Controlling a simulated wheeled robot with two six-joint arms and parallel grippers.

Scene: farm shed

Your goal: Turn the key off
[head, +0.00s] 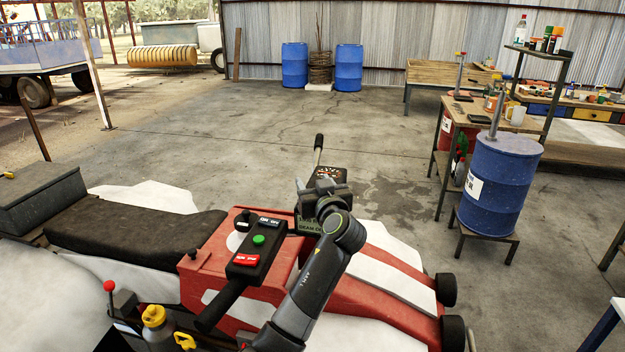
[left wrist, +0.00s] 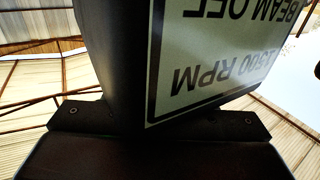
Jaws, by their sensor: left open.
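I cannot make out the key in either view. My left gripper (head: 322,190) is open at the dark instrument panel (head: 328,173) on the red machine (head: 212,262) and covers part of it. I cannot tell whether it touches the panel. In the left wrist view this sign (left wrist: 215,60) is close and upside down, on a dark housing (left wrist: 110,55). No key shows there. My right gripper is not in view.
A black control box (head: 257,250) with a green button and red switch stands left of my arm. A lever (head: 319,145) rises behind the panel. A black seat (head: 135,228) lies left. A blue barrel (head: 500,180) stands right.

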